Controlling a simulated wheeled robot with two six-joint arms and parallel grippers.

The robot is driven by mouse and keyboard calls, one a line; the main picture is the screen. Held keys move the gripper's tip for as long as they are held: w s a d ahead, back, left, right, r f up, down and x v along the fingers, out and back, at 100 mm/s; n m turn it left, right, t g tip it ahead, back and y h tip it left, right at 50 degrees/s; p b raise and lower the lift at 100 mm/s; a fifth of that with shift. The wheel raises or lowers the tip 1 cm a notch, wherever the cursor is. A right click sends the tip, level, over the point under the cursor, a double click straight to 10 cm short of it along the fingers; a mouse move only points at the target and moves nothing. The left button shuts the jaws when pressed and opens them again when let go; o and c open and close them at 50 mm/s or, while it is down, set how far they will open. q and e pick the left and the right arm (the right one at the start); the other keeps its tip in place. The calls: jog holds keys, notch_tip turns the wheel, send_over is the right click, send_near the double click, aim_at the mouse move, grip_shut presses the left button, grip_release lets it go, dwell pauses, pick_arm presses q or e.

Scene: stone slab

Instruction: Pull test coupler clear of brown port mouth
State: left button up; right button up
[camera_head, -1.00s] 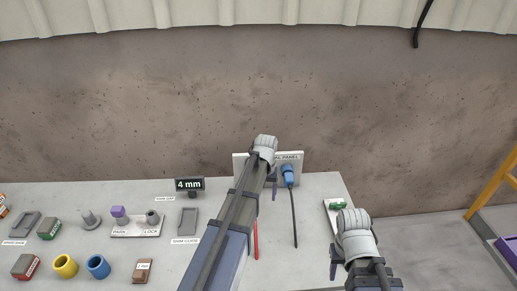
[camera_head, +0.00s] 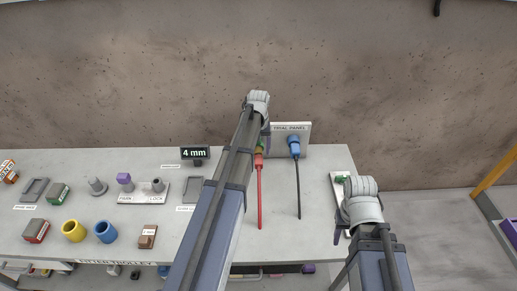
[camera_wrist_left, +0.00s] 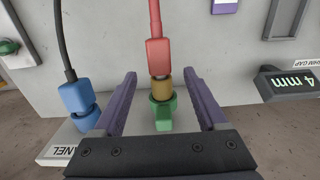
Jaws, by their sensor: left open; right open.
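A red coupler (camera_wrist_left: 158,56) with a red cable is end to end with a brown ring (camera_wrist_left: 161,90) and a green piece (camera_wrist_left: 162,114) in the left wrist view. In the head view the red coupler (camera_head: 259,162) is at the panel's left side, partly hidden by my arm. My left gripper (camera_wrist_left: 160,78) is open, with one purple finger on each side of this stack and gaps showing; it also shows in the head view (camera_head: 265,130). I cannot tell which part is fixed to the panel. My right gripper (camera_head: 343,232) is open, at the table's right edge.
A blue plug (camera_head: 295,147) with a black cable is on the trial panel (camera_head: 306,130), close to the left gripper; it also shows in the left wrist view (camera_wrist_left: 75,99). A 4 mm sign (camera_head: 194,153) stands to the left. Several blocks and rings cover the table's left side.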

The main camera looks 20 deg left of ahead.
aim_at(259, 156)
pick_arm(q)
notch_tip(259, 156, down, 4)
jog(key=b, duration=0.3)
jog(key=shift+f, duration=0.2)
grip_shut()
dwell(0.4)
